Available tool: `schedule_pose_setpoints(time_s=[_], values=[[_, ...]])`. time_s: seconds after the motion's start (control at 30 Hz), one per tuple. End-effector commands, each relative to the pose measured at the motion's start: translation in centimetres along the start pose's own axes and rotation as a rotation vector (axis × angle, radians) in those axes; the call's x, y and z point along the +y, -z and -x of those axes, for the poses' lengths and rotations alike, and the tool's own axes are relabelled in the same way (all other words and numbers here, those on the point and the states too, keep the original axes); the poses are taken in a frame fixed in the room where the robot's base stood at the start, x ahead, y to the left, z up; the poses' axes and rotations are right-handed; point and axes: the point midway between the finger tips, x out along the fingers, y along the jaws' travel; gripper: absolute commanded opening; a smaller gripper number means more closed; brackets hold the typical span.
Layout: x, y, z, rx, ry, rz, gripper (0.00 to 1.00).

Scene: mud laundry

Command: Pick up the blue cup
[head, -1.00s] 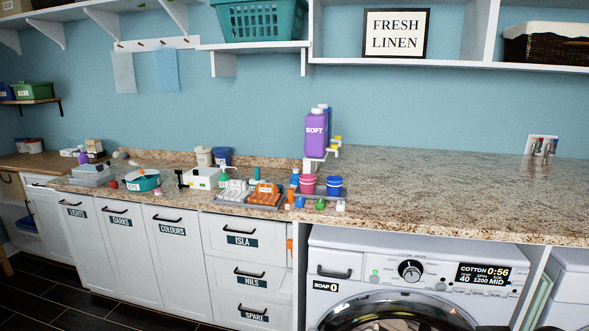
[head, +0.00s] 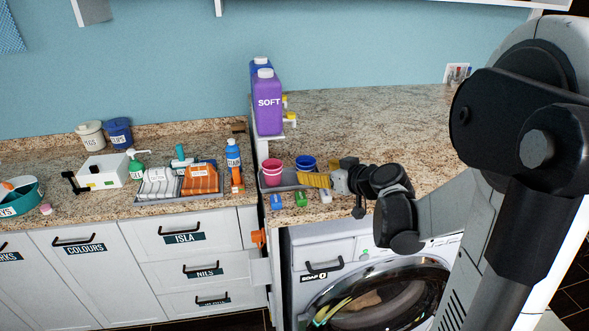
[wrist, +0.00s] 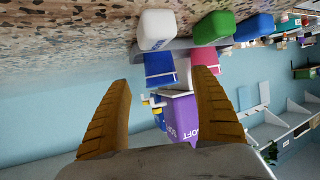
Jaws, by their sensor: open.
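The blue cup (head: 305,163) stands on the small grey tray at the counter's front, just right of and slightly behind the pink cup (head: 272,172). My gripper (head: 302,179) reaches in from the right with its yellow fingers in front of the blue cup, hiding its lower part. In the wrist view, which looks upside down, the fingers of my gripper (wrist: 161,78) are apart and empty. The blue cup (wrist: 160,68) shows between and beyond the fingertips. The pink cup (wrist: 205,57) is beside it, partly behind one fingertip.
Blue (head: 277,201), green (head: 300,199) and white (head: 326,197) small blocks lie in front of the grey tray (head: 286,188). A purple SOFT bottle (head: 268,105) stands on a small shelf behind. The counter (head: 390,125) behind and to the right is clear.

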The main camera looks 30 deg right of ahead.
Motion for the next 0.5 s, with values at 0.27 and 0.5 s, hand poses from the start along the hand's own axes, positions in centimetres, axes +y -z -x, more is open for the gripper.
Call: schedule_pose_setpoints(time_s=[0.27,0.5], values=[[0.0,-0.1,-2.3,-0.001,0.002,0.0,0.74],[0.1,-0.1,-5.8,0.0,0.001,0.0,0.74]])
